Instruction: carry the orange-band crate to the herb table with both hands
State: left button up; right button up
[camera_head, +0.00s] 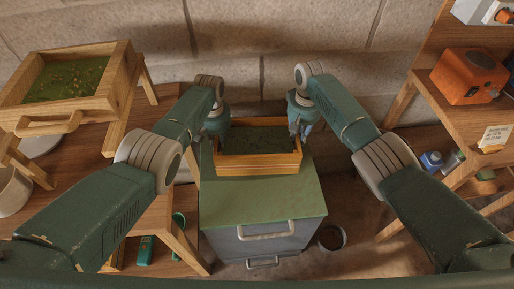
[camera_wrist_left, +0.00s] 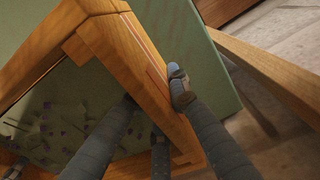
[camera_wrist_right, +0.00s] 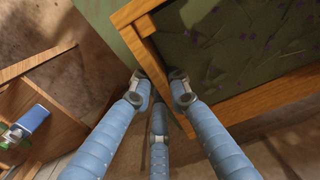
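The orange-band crate (camera_head: 258,169) is a shallow wooden box with dark herbs inside. It sits at the back of a cabinet's green top (camera_head: 265,200); I cannot tell whether its base touches. My left gripper (camera_head: 216,129) is at its left end. In the left wrist view, its fingers (camera_wrist_left: 155,92) straddle the crate wall (camera_wrist_left: 150,75), one inside and one outside, close against it. My right gripper (camera_head: 297,128) is at the right end. In the right wrist view, its fingers (camera_wrist_right: 160,80) lie on both sides of the end wall (camera_wrist_right: 185,122). The inner fingertips are partly hidden.
A wooden table at left holds a larger tray (camera_head: 118,72) of green herbs. Shelving at right carries an orange box (camera_head: 469,76) and a blue bottle (camera_head: 431,160). A bucket (camera_head: 332,237) stands on the floor right of the cabinet. A block wall is behind the crate.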

aim_at(218, 137)
pick_arm(q)
grip_shut()
pick_arm(e)
grip_shut()
pick_arm(q)
jog(key=shift+w+r, duration=0.1)
jog(key=shift+r, duration=0.1)
pick_arm(e)
jog(key=shift+w+r, duration=0.1)
jog(key=shift+r, duration=0.15)
